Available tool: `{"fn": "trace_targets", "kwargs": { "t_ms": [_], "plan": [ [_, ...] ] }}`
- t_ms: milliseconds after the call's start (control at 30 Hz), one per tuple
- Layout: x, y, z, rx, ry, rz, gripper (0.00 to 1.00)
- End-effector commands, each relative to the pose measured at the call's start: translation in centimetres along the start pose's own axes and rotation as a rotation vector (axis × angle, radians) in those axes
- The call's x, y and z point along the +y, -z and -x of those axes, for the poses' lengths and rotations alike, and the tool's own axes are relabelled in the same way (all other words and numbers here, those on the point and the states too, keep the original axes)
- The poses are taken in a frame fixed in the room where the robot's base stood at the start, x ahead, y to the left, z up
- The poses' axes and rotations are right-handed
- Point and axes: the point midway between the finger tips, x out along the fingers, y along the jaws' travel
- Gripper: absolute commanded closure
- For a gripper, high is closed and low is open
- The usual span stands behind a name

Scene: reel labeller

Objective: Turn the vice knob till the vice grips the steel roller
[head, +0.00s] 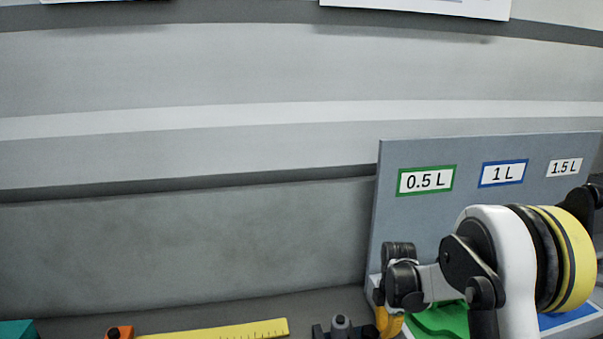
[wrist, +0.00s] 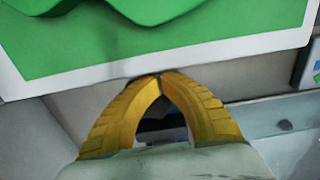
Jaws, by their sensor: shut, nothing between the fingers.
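My gripper (wrist: 160,76) shows in the wrist view with its two yellow fingers arched and their tips together, nothing between them. In the head view my gripper (head: 389,324) is partly seen at the bottom edge, in front of the labelled panel and beside the green area. A small dark fixture with a grey rounded top (head: 340,327) stands just left of my gripper, cut off by the bottom edge. It may be part of the vice, but I cannot tell. I cannot make out the vice knob or the steel roller in either view.
A grey panel (head: 420,226) with labels 0.5 L, 1 L and 1.5 L stands at the right. A green area (wrist: 150,40) with a white border lies beyond my fingertips. A yellow ruler (head: 222,330) and a teal object (head: 17,330) are at the bottom left.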

Motion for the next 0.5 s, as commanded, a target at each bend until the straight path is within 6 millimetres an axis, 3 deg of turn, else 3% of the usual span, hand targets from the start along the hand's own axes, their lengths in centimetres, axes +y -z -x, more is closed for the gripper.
{"fn": "trace_targets", "kwargs": {
  "t_ms": [333,500],
  "plan": [
    [-0.3,-0.3,0.1,0.008,0.0,0.005,1.0],
    [-0.3,-0.4,1.4,0.006,0.0,0.004,1.0]
  ]
}}
